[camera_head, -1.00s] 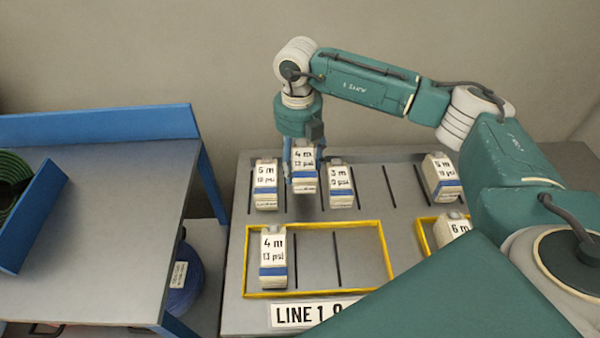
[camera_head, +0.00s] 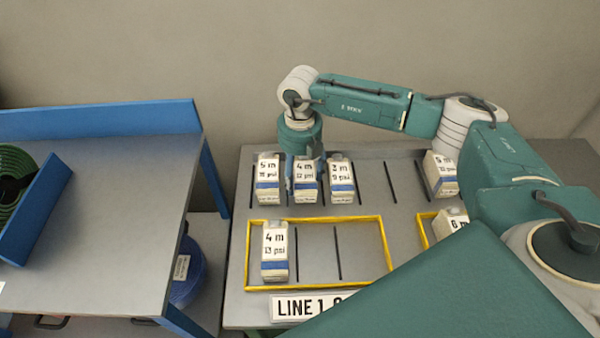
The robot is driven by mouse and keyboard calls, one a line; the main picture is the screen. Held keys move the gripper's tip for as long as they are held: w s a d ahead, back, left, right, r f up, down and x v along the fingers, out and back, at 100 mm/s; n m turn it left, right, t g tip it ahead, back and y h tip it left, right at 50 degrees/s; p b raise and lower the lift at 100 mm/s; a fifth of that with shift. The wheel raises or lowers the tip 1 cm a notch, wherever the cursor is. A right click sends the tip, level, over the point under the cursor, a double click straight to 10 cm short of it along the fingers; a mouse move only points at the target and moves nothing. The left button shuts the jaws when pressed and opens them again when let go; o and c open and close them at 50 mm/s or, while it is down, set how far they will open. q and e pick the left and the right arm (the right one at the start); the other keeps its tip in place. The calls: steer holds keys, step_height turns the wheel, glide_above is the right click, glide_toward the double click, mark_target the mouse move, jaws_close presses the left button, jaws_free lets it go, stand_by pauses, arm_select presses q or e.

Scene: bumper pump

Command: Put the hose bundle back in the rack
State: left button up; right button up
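A coiled green hose (camera_head: 18,190) lies at the far left on the grey table, partly behind a blue panel and cut off by the picture edge. A blue coil (camera_head: 188,275) sits below that table, mostly hidden. My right gripper (camera_head: 304,165) reaches down behind a white block labelled 4 m (camera_head: 305,181), its fingers along the block's sides. The block stands in the back row, between the 5 m block (camera_head: 267,181) and another white block (camera_head: 342,181), and appears held. My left gripper is not in view.
A yellow frame (camera_head: 318,219) on the grey bench holds one 4 m block (camera_head: 274,252); its right part is empty. More blocks (camera_head: 441,174) stand at right. A blue board (camera_head: 98,121) edges the left table's back.

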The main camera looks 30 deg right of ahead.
mark_target(300, 172)
steer(key=shift+o, duration=0.9)
steer(key=shift+r, duration=0.7)
step_height(300, 172, up, 11)
steer(key=b, duration=0.2)
